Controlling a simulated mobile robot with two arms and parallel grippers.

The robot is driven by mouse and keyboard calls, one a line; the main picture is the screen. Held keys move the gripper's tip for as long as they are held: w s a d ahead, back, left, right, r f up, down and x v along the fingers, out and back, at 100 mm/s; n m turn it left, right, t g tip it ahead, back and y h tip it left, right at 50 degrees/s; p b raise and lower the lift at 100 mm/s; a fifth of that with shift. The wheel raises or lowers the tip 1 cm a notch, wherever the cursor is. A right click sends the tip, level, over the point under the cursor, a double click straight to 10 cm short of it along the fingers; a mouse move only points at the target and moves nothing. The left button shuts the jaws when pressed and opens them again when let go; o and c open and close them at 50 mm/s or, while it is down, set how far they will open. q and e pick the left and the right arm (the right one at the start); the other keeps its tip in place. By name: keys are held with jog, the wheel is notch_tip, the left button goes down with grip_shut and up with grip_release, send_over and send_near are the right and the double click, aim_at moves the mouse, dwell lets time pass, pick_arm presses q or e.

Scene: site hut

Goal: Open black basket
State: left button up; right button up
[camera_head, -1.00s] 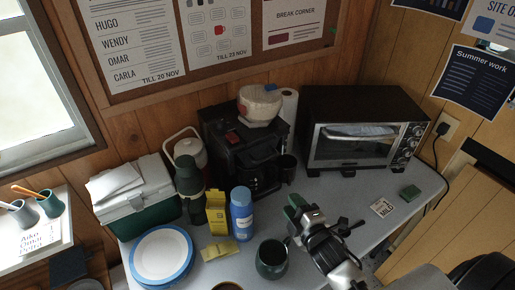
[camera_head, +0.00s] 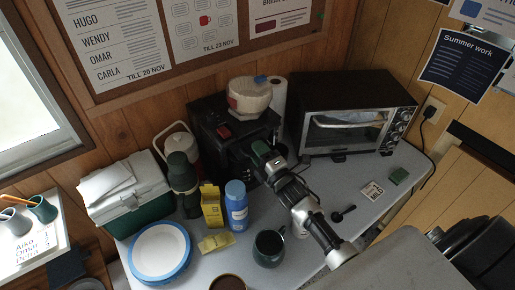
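The black coffee maker (camera_head: 212,124) stands at the back of the table against the wall. Its upper front is where a black basket could be, but dark surfaces and my gripper hide the details. I cannot tell the basket apart or see whether it is open. My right gripper (camera_head: 265,157) reaches in from the lower right, and its fingers overlap the coffee maker's front. I cannot tell whether they touch it or how far apart they are. My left gripper is not in view.
A toaster oven (camera_head: 350,118) stands right of the coffee maker. A blue bottle (camera_head: 236,207), yellow carton (camera_head: 211,206) and green flask (camera_head: 183,184) stand in front to the left. A dark mug (camera_head: 268,248) is near the arm. A paper-filter stack (camera_head: 249,97) sits on top of the coffee maker.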

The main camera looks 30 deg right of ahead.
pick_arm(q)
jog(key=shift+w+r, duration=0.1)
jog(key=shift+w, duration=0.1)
pick_arm(e)
jog(key=shift+w, duration=0.25)
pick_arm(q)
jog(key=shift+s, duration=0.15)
pick_arm(e)
grip_shut()
